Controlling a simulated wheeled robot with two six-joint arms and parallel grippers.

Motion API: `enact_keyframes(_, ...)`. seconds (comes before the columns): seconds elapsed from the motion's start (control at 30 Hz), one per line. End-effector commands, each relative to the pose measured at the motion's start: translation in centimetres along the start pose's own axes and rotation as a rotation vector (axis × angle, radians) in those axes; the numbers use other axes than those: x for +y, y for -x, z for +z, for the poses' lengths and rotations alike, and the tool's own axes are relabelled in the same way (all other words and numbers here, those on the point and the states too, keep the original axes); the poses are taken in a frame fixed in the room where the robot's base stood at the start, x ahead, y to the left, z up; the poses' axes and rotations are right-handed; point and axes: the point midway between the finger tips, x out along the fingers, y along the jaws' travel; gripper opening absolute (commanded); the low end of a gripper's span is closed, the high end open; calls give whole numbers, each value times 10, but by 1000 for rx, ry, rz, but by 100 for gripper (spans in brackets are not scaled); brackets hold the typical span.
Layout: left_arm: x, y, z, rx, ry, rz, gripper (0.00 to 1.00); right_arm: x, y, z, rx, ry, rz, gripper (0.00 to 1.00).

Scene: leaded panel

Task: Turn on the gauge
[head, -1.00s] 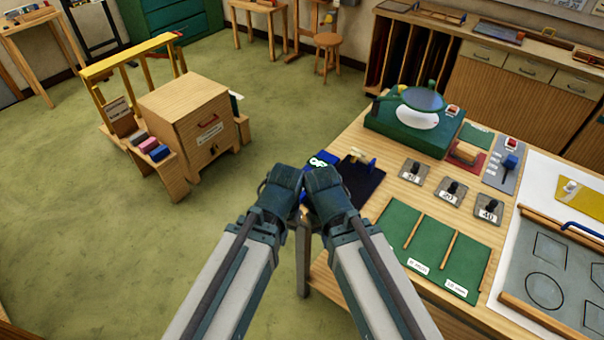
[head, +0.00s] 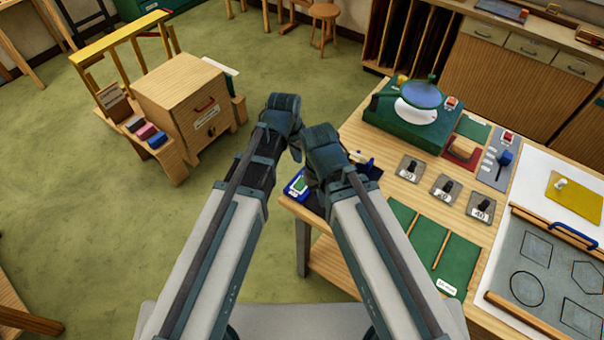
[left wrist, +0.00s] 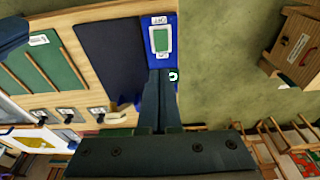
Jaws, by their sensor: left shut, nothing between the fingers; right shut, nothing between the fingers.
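A blue block with a green face in a white frame, which I take for the gauge, lies at the table's left edge. In the head view it shows (head: 297,185) partly behind my right gripper. In the left wrist view the gauge (left wrist: 147,28) has small white labels above and below the green face, and a white mark near its lower end. My left gripper (head: 295,152) is shut and empty, left of the table edge in the head view; in its wrist view the fingers (left wrist: 160,78) overlap the block's lower end. Contact is unclear. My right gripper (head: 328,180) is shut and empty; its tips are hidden.
A dark pad (left wrist: 108,50) lies beside the block. Three numbered knobs (head: 444,190), a green-based device (head: 390,133), green compartments (head: 458,262) and a grey board with outlined shapes (head: 545,262) occupy the table. A wooden cabinet (head: 185,95) stands left on open floor.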

Motion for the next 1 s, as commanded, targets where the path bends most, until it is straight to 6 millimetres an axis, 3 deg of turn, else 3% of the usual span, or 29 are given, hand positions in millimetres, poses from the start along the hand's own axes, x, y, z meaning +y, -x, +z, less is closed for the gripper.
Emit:
enact_keyframes(0.27,0,-4,0,-1,1,0,0,0,-4,0,0,1,0,0)
enact_keyframes(0.47,0,-20,1,-1,1,0,0,-2,-19,-1,0,3,1,0)
enact_keyframes(1.0,0,-95,1,-1,0,0,0,-8,-93,-6,0,16,3,0)
